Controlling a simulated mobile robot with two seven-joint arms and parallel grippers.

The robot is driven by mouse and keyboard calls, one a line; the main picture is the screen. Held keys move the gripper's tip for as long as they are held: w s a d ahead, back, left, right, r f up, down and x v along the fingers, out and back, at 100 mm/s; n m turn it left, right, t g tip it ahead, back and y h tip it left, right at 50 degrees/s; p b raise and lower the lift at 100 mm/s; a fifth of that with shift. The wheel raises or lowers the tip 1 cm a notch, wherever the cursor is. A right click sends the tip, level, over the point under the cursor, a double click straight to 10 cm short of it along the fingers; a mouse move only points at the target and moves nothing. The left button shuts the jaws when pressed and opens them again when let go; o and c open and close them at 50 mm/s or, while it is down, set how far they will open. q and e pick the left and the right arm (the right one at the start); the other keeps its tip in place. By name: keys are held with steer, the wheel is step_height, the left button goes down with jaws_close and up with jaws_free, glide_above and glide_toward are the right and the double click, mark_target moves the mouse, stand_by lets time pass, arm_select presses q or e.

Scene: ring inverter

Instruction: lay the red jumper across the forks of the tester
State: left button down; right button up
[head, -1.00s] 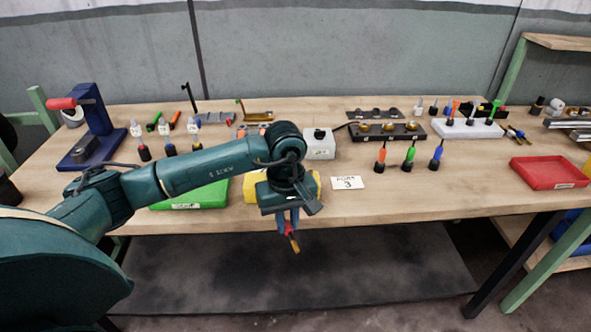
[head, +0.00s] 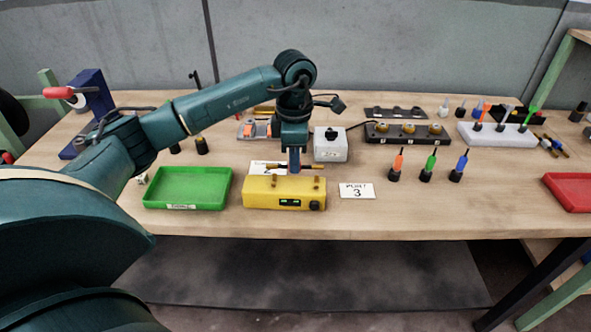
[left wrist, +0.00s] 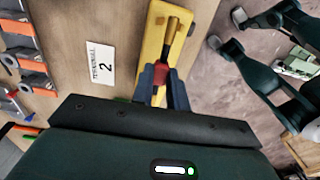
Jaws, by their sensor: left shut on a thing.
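The yellow tester (head: 262,196) stands near the table's front edge, its small green-lit display facing forward. Small brass-coloured forks rise from its top. My left gripper (head: 294,170) points down over the tester, shut on the red jumper (head: 315,167). The jumper is a thin bar with brass-coloured ends and lies level, roughly along the tester's length. In the left wrist view my fingers (left wrist: 160,82) grip its red middle (left wrist: 160,72), with the yellow tester (left wrist: 152,45) just beyond. The fingers partly hide the bar, and I cannot tell whether it touches the forks. My right gripper is out of view.
A grey box (head: 331,147) is behind. Several coloured pens or probes stand farther right, near a red tray (head: 572,190). The front table strip is clear.

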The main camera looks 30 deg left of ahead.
arm_select(q)
step_height(320, 180, down, 4)
steer(key=shift+r, duration=0.1)
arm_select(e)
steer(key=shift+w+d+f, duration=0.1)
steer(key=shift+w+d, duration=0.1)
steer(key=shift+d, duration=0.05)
arm_select(q)
steer(key=shift+f, duration=0.25)
steer(key=c, duration=1.8)
jaws_free()
steer(key=shift+f, duration=0.1)
steer(key=shift+c, duration=0.2)
steer(key=o, duration=0.5)
steer(key=shift+c, duration=0.2)
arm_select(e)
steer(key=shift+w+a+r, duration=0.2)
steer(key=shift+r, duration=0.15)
